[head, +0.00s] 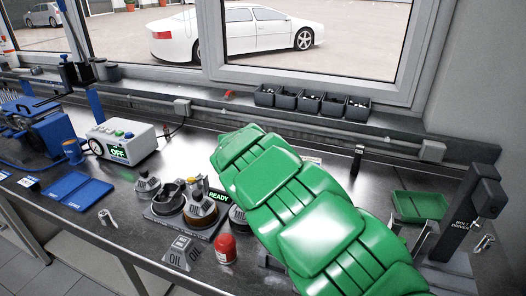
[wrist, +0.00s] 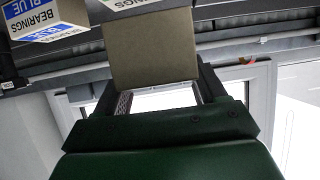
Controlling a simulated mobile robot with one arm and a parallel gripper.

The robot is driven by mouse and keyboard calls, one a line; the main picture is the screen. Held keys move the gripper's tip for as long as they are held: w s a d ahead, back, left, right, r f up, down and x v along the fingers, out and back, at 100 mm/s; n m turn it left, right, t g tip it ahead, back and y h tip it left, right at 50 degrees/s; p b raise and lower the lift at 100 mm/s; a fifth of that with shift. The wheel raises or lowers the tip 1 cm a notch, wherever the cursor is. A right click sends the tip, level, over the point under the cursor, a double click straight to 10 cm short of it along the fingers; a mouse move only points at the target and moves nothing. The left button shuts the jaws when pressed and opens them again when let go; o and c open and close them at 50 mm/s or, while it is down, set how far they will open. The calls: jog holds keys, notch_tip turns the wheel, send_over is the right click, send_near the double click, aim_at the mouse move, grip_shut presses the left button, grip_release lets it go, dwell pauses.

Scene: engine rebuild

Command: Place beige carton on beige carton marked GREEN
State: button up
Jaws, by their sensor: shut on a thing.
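A beige carton (wrist: 152,50) is between the fingers of my gripper (wrist: 157,84) in the wrist view. My gripper is shut on it. Another beige carton (wrist: 40,18), labelled BEARINGS BLUE, is at the upper left of the wrist view, apart from the held one. In the head view my green arm spans the middle, and neither my gripper nor any carton can be made out.
The metal workbench (head: 115,195) holds a blue tray (head: 78,190), a box reading OFF (head: 122,140), a stand reading READY (head: 205,223), a red-capped can (head: 225,248) and a green tray (head: 420,205). Small dark bins (head: 310,103) line the back ledge. A BOLT DRIVER stand (head: 468,215) is at right.

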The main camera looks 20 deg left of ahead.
jog(key=shift+w+f, duration=0.2)
jog(key=shift+f, duration=0.05)
jog(key=shift+a+f, duration=0.1)
jog(key=shift+f, duration=1.4)
jog(key=shift+f, duration=0.1)
jog(key=o, duration=1.2)
jog(key=shift+s+r, duration=0.3)
jog(key=shift+s, duration=0.1)
jog(key=v, duration=1.1)
